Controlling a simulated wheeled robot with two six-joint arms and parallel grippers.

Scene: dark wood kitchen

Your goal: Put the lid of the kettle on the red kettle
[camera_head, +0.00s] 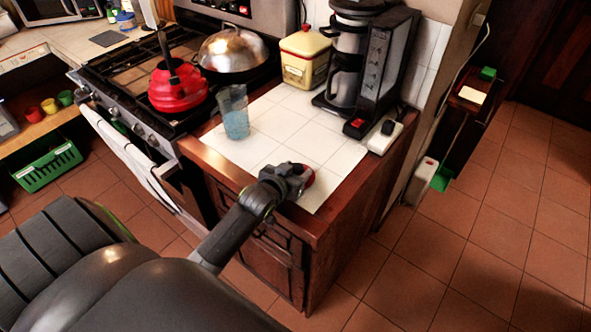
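The red kettle (178,90) stands on the stove at the upper left, with a dark handle rising from it. My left gripper (298,178) is low over the front of the white tiled counter. My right gripper is not in view.
A glass with blue liquid (234,112) stands on the counter between my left gripper and the kettle. A domed metal lid (233,50) covers a pan on the stove. A yellow canister (306,58) and coffee maker (366,65) stand at the back.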

